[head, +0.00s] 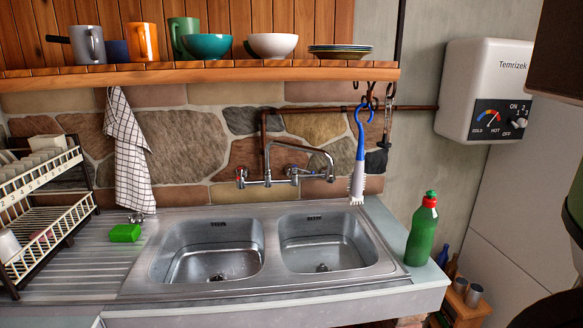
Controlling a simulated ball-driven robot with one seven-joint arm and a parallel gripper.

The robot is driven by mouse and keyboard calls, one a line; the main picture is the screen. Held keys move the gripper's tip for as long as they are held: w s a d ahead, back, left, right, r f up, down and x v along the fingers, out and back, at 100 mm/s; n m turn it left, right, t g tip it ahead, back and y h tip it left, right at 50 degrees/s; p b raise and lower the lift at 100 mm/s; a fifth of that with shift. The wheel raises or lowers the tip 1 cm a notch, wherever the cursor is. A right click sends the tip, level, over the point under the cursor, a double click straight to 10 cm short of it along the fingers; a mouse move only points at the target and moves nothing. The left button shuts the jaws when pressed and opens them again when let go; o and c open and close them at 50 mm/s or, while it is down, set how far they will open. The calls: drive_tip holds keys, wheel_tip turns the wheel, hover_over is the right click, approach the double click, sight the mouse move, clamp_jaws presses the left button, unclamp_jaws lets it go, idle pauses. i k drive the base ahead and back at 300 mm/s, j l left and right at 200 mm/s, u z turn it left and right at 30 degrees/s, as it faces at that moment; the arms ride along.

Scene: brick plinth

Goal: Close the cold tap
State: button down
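A chrome mixer faucet (268,180) is fixed to the stone wall behind the double sink, its spout (315,151) reaching out to the right. The left tap handle (240,177) has a small red mark. The right tap handle (293,174), on the unmarked side, appears to be the cold tap; its colour mark and exact turn are too small to tell. I see no clear stream of water under the spout. My gripper is not in view.
Two steel basins (272,262) look empty. A blue-and-white brush (359,160) hangs right of the faucet. A green bottle (422,232) stands at the counter's right end. A dish rack (45,200) and green sponge (125,233) are left. A shelf (210,72) with crockery overhangs the faucet.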

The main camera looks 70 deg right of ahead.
sight(294, 169)
drive_tip(key=z, duration=1.5)
drive_tip(key=j+z, duration=0.1)
drive_tip(key=j, duration=0.3)
drive_tip(key=k+j+z, duration=0.15)
drive_tip(key=j, duration=0.25)
